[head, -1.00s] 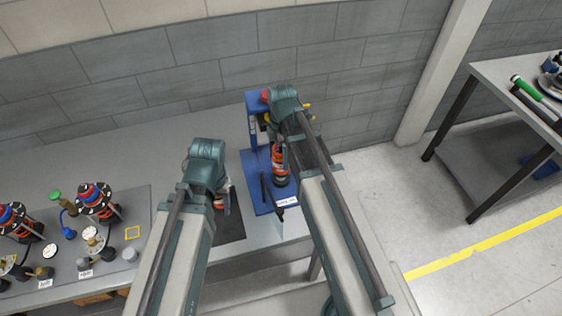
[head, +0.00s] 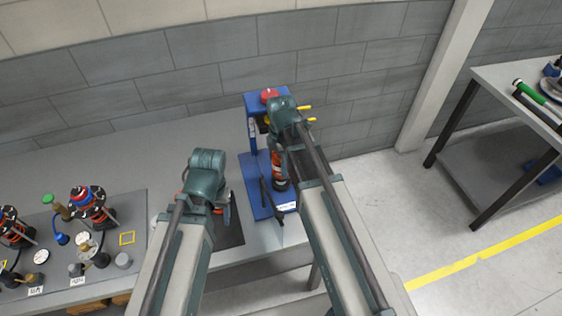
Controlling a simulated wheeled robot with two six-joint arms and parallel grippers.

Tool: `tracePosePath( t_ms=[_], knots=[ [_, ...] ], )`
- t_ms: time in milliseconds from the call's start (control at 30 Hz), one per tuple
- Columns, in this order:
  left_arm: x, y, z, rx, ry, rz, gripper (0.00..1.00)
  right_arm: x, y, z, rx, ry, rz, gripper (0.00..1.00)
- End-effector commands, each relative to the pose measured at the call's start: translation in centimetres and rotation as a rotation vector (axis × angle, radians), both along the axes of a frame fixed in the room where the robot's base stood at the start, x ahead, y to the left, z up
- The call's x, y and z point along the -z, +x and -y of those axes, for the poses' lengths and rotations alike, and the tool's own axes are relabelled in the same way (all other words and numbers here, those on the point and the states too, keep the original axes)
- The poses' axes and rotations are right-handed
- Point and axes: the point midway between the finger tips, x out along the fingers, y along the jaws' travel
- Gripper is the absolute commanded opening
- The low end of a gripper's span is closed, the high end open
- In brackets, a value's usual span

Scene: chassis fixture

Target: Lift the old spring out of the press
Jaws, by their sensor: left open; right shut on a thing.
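The blue press (head: 254,190) stands on the table, with a red knob (head: 269,96) on top. The old spring (head: 278,163), an orange-red coil on a dark base, stands in it, partly covered by my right arm. My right gripper (head: 275,148) is shut at the spring's upper part; my wrist hides most of the fingers and the exact contact. My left gripper (head: 220,206) is open, left of the press above a dark mat (head: 232,236). Its wrist hides most of its fingers.
The table behind my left wrist is clear. A second table (head: 500,75) with tools stands at the right, across open floor.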

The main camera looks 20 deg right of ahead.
Motion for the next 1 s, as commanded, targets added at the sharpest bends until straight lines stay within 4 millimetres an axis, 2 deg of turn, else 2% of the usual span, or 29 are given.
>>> tracePosePath(
  t_ms=[33, 100, 567, 767, 1000],
  knots=[
    [0.0, 0.0, 0.0, 0.0, 0.0, 0.0, 0.59, 0.0, 0.0, 0.0, 0.0, 0.0, 0.0, 0.1],
    [0.0, 0.0, 0.0, 0.0, 0.0, 0.0, 0.59, 0.0, 0.0, 0.0, 0.0, 0.0, 0.0, 0.0],
    [-0.7, 0.0, 0.0, 0.0, 0.0, 0.0, 0.59, -0.7, 0.0, 0.0, 0.0, 0.0, 0.0, 0.0],
    [-2.6, 0.0, 0.0, 0.0, 0.0, 0.0, 0.59, -2.6, 0.0, 0.0, 0.0, 0.0, 0.0, 0.0],
    [-6.2, 0.0, 0.0, -0.006, -0.001, 0.0, 0.59, -6.2, 0.0, 0.0, 0.0, 0.0, 0.0, 0.0]
  ],
)
